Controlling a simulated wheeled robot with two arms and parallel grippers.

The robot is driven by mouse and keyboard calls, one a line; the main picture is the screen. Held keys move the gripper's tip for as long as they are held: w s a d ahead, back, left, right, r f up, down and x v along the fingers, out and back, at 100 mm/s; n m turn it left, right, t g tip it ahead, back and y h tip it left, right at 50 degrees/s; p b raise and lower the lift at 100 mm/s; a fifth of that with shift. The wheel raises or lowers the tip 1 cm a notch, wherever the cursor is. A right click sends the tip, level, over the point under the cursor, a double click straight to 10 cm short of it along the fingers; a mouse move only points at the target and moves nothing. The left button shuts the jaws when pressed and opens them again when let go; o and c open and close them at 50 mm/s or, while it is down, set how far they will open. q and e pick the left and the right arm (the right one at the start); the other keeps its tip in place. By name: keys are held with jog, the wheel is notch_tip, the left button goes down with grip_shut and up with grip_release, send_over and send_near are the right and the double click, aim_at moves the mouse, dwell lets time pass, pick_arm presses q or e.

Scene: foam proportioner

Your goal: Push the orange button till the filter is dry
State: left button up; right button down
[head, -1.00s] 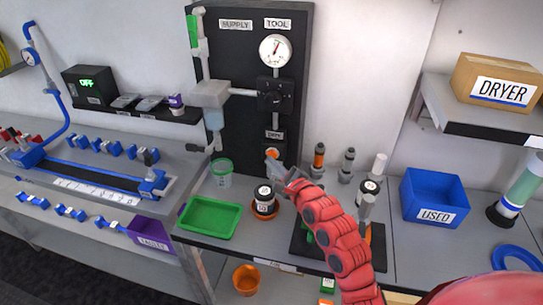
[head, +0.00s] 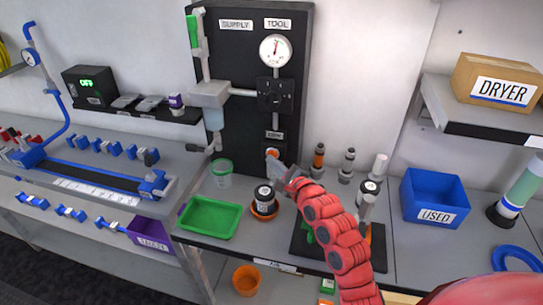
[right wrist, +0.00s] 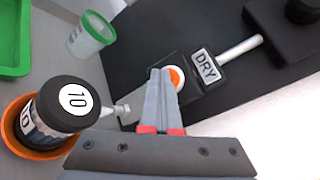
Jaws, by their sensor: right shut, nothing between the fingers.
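The orange button (head: 272,152) sits on a small black box under the DRY label, low on the black panel. In the right wrist view the round orange button (right wrist: 177,76) has a white rim, and the fingertips partly cover it. My right gripper (head: 273,164) is shut and empty, its tips right at the button. In the right wrist view the gripper (right wrist: 160,72) overlaps the button's left side; I cannot tell whether it touches or presses it. I cannot tell which item is the filter. My left gripper is not in view.
A black-lidded jar marked 10 (head: 264,197) stands in an orange dish left of my right arm. A green tray (head: 209,218) and a clear green-rimmed cup (head: 222,174) stand further left. Dark bottles (head: 318,160) stand right of the panel. A blue USED bin (head: 434,198) is further right.

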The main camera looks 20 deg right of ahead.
jog(key=shift+s+a+p, duration=0.4)
jog(key=shift+s+p, duration=0.3)
jog(key=shift+p, duration=0.1)
jog(key=s+a+p, duration=0.2)
jog(key=s+p, duration=0.1)
jog(key=shift+a, duration=0.1)
jog(key=shift+s+a+p, duration=0.3)
jog(key=shift+s+a, duration=0.05)
jog(key=shift+s, duration=0.2)
dwell(0.3)
